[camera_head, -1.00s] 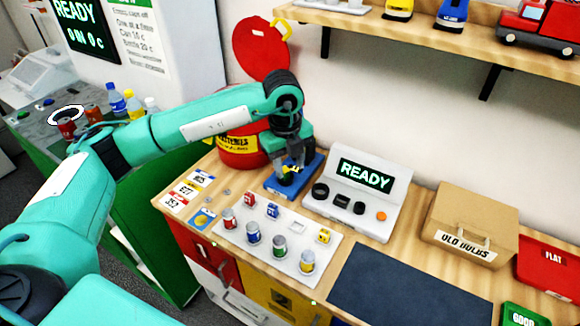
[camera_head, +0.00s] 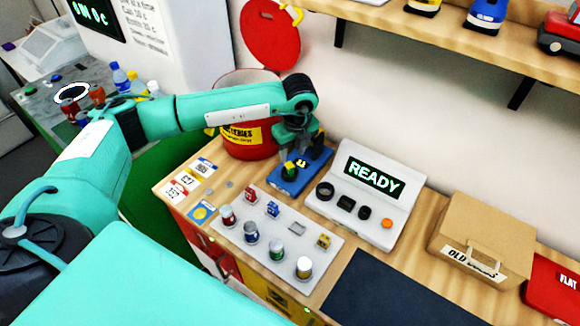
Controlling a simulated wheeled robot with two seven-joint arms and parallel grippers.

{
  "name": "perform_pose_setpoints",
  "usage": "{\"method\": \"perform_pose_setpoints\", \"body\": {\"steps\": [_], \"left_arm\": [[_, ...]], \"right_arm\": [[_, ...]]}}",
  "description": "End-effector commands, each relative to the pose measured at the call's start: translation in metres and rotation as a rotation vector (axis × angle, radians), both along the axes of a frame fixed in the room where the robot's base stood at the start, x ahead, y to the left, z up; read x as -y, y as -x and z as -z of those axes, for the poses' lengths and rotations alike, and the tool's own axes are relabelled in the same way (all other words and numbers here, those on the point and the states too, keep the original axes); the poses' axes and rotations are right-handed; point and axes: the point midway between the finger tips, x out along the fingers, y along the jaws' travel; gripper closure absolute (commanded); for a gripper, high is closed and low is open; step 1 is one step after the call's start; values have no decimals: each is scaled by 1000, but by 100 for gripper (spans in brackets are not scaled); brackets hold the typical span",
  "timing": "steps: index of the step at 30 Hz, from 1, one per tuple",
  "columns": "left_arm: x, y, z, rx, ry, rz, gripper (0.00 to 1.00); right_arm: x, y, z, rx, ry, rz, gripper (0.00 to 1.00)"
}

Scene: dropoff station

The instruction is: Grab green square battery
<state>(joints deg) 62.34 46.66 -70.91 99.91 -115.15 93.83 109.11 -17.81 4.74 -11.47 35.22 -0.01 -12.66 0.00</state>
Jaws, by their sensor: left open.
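My left gripper (camera_head: 297,151) points down over the blue holder (camera_head: 310,172) at the back of the bench. Its jaws are open. A small green battery (camera_head: 290,171) with a dark top sits on the holder, right under the fingertips. Its shape is partly hidden, and I cannot tell whether the fingers touch it. The white tray (camera_head: 237,235) in front has an empty square slot (camera_head: 298,229) between the blue square battery (camera_head: 272,209) and the yellow square battery (camera_head: 323,241). My right gripper is not in view.
A READY console (camera_head: 366,195) stands right of the holder, and a red batteries bin (camera_head: 243,145) behind left. Several round batteries stand in the tray's front row. An old bulbs box (camera_head: 482,236) and dark mat (camera_head: 390,290) lie right. A shelf (camera_head: 480,52) overhangs the back.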

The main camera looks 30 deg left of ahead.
Motion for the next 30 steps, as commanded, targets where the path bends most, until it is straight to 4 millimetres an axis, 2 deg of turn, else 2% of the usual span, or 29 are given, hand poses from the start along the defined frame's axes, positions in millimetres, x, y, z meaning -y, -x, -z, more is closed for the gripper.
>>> {"method": "perform_pose_setpoints", "body": {"steps": [4,8,16,24,26,30], "left_arm": [[-1,0,6,-1,0,0,58],[-5,0,17,-3,-1,0,58],[-10,-3,51,-1,0,0,58],[-10,-3,56,-1,1,0,58],[-10,-3,55,-1,1,0,68],[-10,-3,55,-1,1,0,96]], "right_arm": [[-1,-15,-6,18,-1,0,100],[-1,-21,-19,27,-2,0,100],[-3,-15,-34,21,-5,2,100],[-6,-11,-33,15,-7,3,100],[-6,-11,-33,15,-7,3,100],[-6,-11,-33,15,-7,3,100]]}}
